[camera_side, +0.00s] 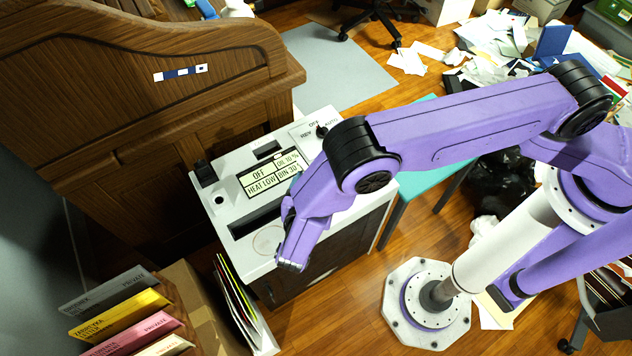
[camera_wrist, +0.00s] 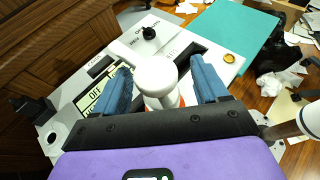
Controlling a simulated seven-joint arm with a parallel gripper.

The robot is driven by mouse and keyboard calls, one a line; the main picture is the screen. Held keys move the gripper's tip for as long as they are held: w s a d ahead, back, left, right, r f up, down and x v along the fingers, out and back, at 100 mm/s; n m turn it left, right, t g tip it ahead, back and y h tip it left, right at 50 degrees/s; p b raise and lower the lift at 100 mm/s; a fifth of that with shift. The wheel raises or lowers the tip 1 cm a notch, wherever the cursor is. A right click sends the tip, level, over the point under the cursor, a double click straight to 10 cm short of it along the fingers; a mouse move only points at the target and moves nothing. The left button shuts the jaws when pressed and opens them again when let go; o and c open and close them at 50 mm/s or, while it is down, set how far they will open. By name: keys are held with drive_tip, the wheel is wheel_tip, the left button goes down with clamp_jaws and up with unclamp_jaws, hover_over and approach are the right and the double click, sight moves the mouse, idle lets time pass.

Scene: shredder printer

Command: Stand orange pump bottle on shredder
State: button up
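The pump bottle (camera_wrist: 157,77) shows in the wrist view as a white rounded top with a little orange below it; most of its body is hidden by my gripper. My gripper (camera_wrist: 164,88) has its two blue fingers on either side of the bottle and looks shut on its body, though the contact is hidden. In the side view my gripper (camera_side: 291,257) is over the near part of the shredder (camera_side: 232,171), and the bottle is hidden behind it.
A wooden cabinet (camera_side: 140,80) stands along the shredder's far-left side. Upright folders (camera_side: 130,315) are at the front left. A teal table (camera_side: 415,182) is on the right side of the shredder. A small black item (camera_side: 205,173) sits on the shredder's left edge.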

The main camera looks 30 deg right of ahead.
drive_tip(key=v, duration=1.7)
drive_tip(key=w+d+r+m+g+y, duration=0.2)
drive_tip(key=d+r+m+g, duration=0.15)
drive_tip(key=d+r, duration=0.45)
drive_tip(key=w+d+r+m+g+y, duration=0.1)
drive_tip(key=w+d+r+m+g, duration=0.25)
drive_tip(key=d+r, duration=0.45)
drive_tip(key=s+d+r+m+y, duration=0.2)
drive_tip(key=s+d, duration=0.1)
drive_tip(key=d, duration=0.4)
drive_tip(key=s+d+r+m+g+y, duration=0.1)
drive_tip(key=s+d+r+m+y, duration=0.1)
drive_tip(key=d, duration=0.5)
drive_tip(key=s+d+r+m+g+y, duration=0.1)
drive_tip(key=s+d+m+y, duration=0.1)
drive_tip(key=s+d+m, duration=0.2)
drive_tip(key=s+d, duration=0.2)
drive_tip(key=d, duration=0.1)
drive_tip(key=shift+s+d+r+y, duration=0.2)
drive_tip(key=shift+d+r+y, duration=0.15)
drive_tip(key=shift+r+y, duration=0.05)
